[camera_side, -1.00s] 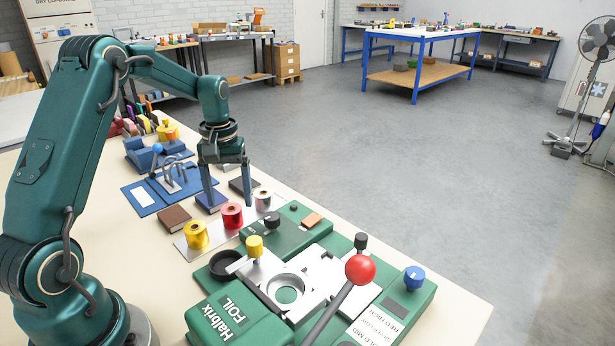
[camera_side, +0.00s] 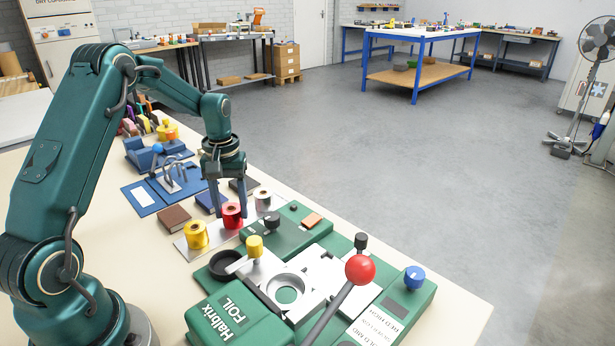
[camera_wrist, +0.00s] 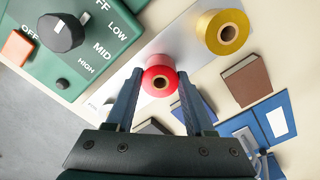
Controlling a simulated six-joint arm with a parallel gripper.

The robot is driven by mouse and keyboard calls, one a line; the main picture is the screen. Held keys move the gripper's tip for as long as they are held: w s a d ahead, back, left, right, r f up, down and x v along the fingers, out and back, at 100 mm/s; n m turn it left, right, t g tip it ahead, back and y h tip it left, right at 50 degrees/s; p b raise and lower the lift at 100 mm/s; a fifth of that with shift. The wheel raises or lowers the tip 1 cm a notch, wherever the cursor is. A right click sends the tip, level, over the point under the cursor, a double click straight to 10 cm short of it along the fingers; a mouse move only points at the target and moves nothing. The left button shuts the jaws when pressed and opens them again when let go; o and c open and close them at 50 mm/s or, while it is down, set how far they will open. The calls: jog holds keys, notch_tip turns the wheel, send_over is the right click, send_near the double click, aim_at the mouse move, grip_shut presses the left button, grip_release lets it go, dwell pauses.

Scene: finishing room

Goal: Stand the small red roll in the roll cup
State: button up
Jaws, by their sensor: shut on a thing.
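My gripper (camera_wrist: 160,77) is shut on the red roll, one finger on each side. In the wrist view the red roll (camera_wrist: 160,82) shows its top and hollow core between the fingertips. A black round cup (camera_side: 226,266), which looks like the roll cup, sits at the left edge of the green foil machine (camera_side: 235,322). The cup is outside the wrist view.
The machine's long lever with a red knob (camera_side: 360,270) stands up at the front right. A yellow knob (camera_side: 255,246) is beside the cup. Brown and blue blocks (camera_side: 174,218) lie behind the rolls. A blue fixture (camera_side: 145,194) is farther left.

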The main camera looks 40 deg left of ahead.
aim_at(230, 209)
jog(key=shift+r, duration=3.75)
jog(key=shift+s+d+f, duration=0.1)
jog(key=shift+s+f, duration=0.05)
jog(key=shift+f, duration=0.1)
jog(key=s+d, duration=0.8)
jog(key=d, duration=0.2)
jog(key=shift+d+f, duration=0.15)
jog(key=shift+f, duration=1.1)
jog(key=shift+d+f, duration=0.1)
jog(key=shift+f, duration=1.1)
jog(key=shift+f, duration=0.65)
jog(key=o, duration=1)
